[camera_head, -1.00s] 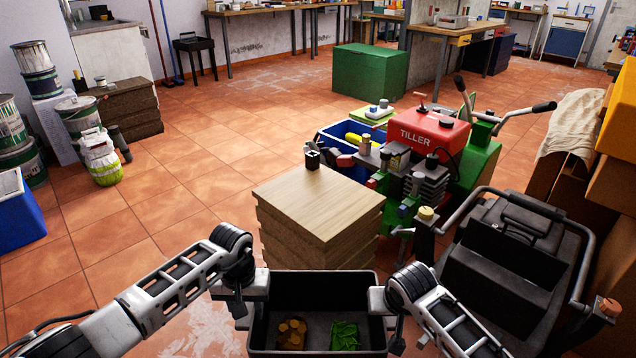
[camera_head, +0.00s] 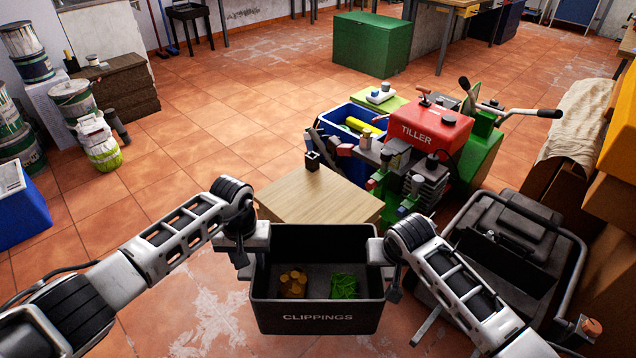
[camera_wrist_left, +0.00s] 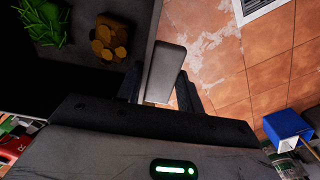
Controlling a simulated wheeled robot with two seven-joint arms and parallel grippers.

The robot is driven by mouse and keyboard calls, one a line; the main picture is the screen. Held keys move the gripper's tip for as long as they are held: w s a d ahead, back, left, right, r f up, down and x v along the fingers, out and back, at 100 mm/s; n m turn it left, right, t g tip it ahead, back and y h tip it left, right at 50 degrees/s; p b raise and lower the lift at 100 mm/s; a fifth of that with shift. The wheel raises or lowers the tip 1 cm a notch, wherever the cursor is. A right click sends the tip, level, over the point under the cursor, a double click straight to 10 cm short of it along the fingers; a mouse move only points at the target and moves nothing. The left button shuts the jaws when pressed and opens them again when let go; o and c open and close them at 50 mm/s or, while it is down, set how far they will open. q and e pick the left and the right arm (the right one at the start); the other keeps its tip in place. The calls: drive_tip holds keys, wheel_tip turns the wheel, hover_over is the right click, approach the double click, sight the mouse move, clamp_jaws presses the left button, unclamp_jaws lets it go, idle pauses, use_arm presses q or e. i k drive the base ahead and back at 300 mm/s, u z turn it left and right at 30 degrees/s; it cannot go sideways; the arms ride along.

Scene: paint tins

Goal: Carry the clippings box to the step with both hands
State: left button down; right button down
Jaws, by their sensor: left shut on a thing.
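The black clippings box (camera_head: 318,318), lettered CLIPPINGS on its front, is level and held in front of me in the head view. It holds a clump of brown round pieces (camera_head: 292,284) and some green clippings (camera_head: 344,286). My left gripper (camera_head: 243,262) is shut on its left handle; the left wrist view shows the grey handle (camera_wrist_left: 165,72) between the fingers. My right gripper (camera_head: 392,285) is at the right handle and appears closed around it. A wooden block with a pale top (camera_head: 318,193), seemingly the step, stands just beyond the box, which hides its front.
A red and green tiller (camera_head: 425,130) and a blue crate (camera_head: 345,125) stand behind the block. A dark wheeled machine (camera_head: 515,250) is close on the right. Paint tins (camera_head: 75,105) stand at the left. Tiled floor is open left of the block.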

sight(318, 205)
drive_tip(key=i, duration=1.15)
